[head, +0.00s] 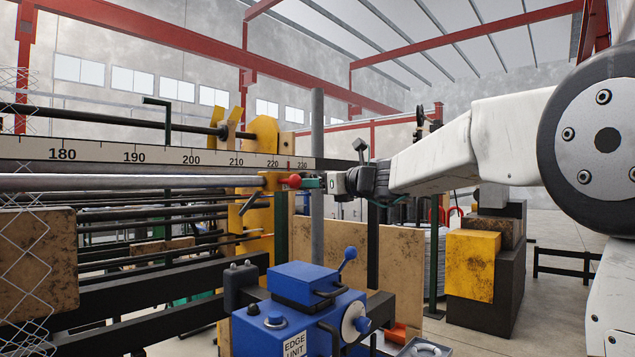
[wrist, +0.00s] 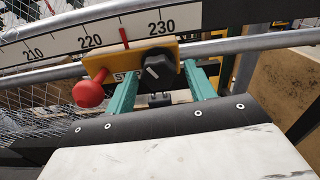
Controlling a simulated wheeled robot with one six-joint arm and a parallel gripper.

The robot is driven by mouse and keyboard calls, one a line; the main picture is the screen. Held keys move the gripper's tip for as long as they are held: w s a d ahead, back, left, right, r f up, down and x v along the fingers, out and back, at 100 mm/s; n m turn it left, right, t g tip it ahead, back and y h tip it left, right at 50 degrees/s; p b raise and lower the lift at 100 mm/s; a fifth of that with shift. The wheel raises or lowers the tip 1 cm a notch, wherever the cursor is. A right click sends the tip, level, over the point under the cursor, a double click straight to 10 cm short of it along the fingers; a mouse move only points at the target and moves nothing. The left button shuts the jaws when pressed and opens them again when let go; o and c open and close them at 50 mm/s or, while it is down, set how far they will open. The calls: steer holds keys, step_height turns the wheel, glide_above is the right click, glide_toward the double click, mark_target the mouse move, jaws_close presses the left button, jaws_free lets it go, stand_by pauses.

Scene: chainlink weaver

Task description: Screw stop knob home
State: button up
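A yellow stop block (wrist: 101,62) sits on the grey rail under the ruler, with a label starting "ST" partly hidden. A black knob (wrist: 158,72) with a white line is on its face, and a red ball knob (wrist: 88,93) sticks out at its left. My gripper (wrist: 159,72) has its two green fingers on either side of the black knob, with a small gap showing at each side. In the head view the yellow block (head: 271,181), the red knob (head: 291,181) and my gripper (head: 312,183) are together; the black knob is not clear there.
The white ruler (head: 110,153) runs along above the rail (head: 130,182), with a red mark between 220 and 230. A blue edge unit (head: 285,325) stands below my gripper. Chain-link mesh (wrist: 40,120) hangs at the left. A grey upright post (head: 317,120) stands close by.

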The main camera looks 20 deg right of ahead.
steer(key=shift+r, duration=0.1)
steer(key=v, duration=0.8)
steer(key=shift+w+a, duration=0.1)
stand_by(0.4)
